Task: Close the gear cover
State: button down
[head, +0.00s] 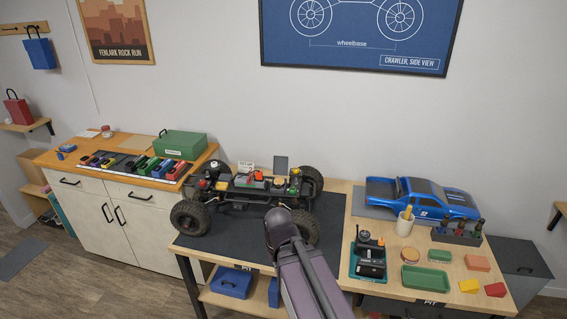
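The RC crawler chassis (248,193) stands without its body shell on a dark mat (206,243). Its large black wheels (190,217) rest on the mat. Small coloured parts sit along its top: red, yellow and green ones at the left, a grey and red one in the middle, a tan round one (279,182) and green ones at the right. I cannot single out the gear cover or tell whether it is open. My arm rises from the bottom edge to a dark rounded joint just in front of the chassis, hiding part of the mat. My gripper does not show.
A blue body shell (420,195), a cup (405,224), a black controller in a teal tray (368,258), green trays (424,277) and small blocks occupy the right side. A green box (180,144) and coloured items stand on the left cabinet. The mat's left front is clear.

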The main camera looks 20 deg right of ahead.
aim_at(280, 163)
jog(key=i, duration=1)
jog(key=z, duration=0.4)
